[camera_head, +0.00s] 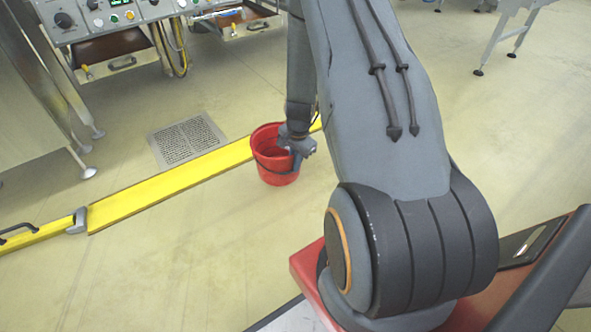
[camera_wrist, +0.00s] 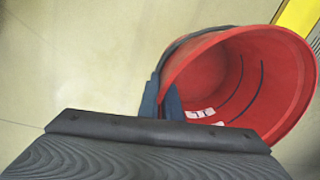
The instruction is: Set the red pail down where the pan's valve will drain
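The red pail (camera_head: 268,172) hangs or stands upright at the yellow floor strip in the head view; I cannot tell whether its base touches the floor. My gripper (camera_head: 296,154) is at the pail's right rim. In the wrist view, my gripper's fingers (camera_wrist: 163,100) straddle the rim of the red pail (camera_wrist: 275,60), one inside and one outside, and appear closed on it. The pail's inside looks empty, with pale marks and dark lines. Two shallow pans show under the machine, a left pan (camera_head: 112,50) and a right pan (camera_head: 245,24), each with a small yellow valve-like fitting at its left.
A yellow strip (camera_head: 150,192) crosses the floor between the pail and the machine (camera_head: 105,15). A floor grate (camera_head: 187,140) lies beyond the strip. Hoses (camera_head: 172,48) hang between the pans. Metal legs (camera_head: 88,172) stand at left. Open floor surrounds the pail.

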